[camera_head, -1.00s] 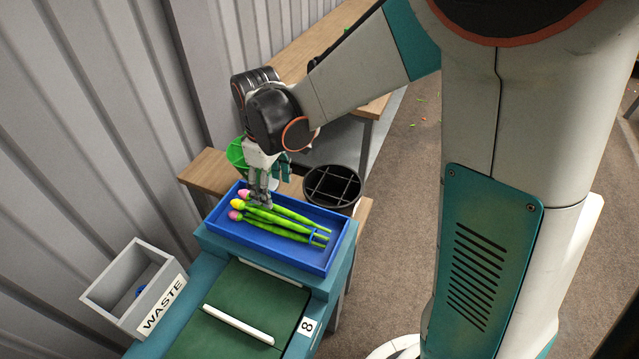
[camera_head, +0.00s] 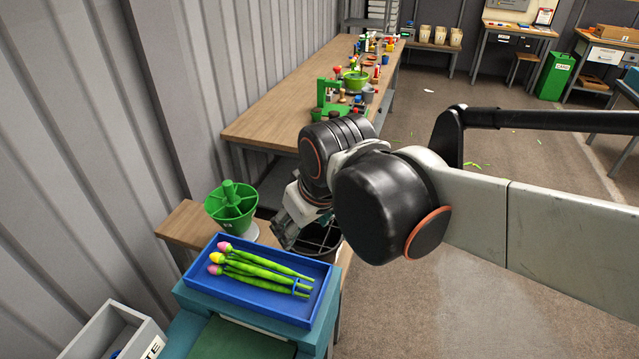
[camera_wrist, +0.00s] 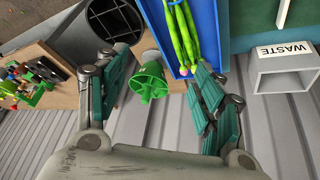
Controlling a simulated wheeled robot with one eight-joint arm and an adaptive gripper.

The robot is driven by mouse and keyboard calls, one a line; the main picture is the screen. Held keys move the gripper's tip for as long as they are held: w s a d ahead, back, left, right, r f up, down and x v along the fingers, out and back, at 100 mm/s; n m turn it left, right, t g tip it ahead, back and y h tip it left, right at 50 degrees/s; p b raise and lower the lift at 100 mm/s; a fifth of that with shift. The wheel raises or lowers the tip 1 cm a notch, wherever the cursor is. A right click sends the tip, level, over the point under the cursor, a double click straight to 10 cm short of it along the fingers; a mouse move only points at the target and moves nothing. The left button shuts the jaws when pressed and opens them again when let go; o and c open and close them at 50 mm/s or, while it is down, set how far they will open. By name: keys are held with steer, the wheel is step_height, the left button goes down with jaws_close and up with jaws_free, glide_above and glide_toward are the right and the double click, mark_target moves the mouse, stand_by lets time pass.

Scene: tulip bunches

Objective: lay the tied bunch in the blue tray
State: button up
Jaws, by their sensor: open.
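The tied bunch (camera_head: 255,268) of tulips, with pink and yellow heads and green stems, lies flat inside the blue tray (camera_head: 300,318). Its heads point left and its stem ends point right. The bunch (camera_wrist: 182,38) and the tray (camera_wrist: 205,30) also show in the wrist view, the tray partly cut off by the frame. My gripper (camera_head: 282,232) is apart from the bunch, above and beyond the tray's back edge. In the wrist view my gripper (camera_wrist: 160,95) has its fingers spread wide with nothing between them.
A green divided holder (camera_head: 232,208) and a black round bin (camera_head: 322,240) stand behind the tray. A grey waste box (camera_head: 110,335) is at front left. A long wooden table (camera_head: 270,105) with many items runs along the wall. Open floor lies right.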

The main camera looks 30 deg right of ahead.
steer(key=shift+s+d+r+m+t, duration=0.1)
steer(key=shift+s+d+m+t, duration=0.3)
steer(key=shift+s, duration=0.4)
steer(key=shift+s+d+r+m+t, duration=0.1)
steer(key=shift+s+d+m+t, duration=0.25)
steer(key=shift+s, duration=0.4)
steer(key=shift+s+d+r+m+t, duration=0.1)
steer(key=shift+s+d+m+t, duration=0.15)
steer(key=shift+s+d+m, duration=0.4)
steer(key=shift+s+a, duration=0.15)
steer(key=shift+a, duration=0.1)
